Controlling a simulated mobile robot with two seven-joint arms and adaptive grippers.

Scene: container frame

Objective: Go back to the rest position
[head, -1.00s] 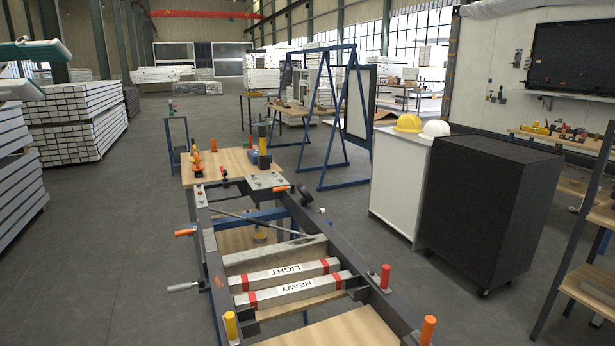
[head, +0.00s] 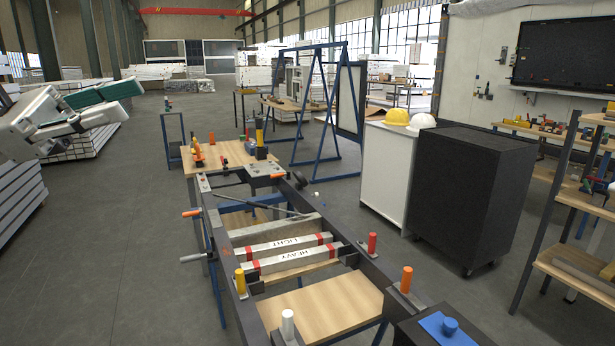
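My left gripper (head: 128,100), white with green finger pads, is raised in the air at the left edge of the head view. Its two fingers are apart and nothing shows between them. It is well to the left of the dark frame and touches nothing there. My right gripper is out of view. Two silver bars with red bands lie side by side across the frame (head: 330,228), the LIGHT bar (head: 285,243) behind the HEAVY bar (head: 290,261).
A wooden board (head: 225,157) with clamps sits at the frame's far end. Handles and coloured pegs, such as a red one (head: 372,244), stick up along it. A black cabinet (head: 470,195) stands to the right. The floor (head: 110,240) left of the frame is clear.

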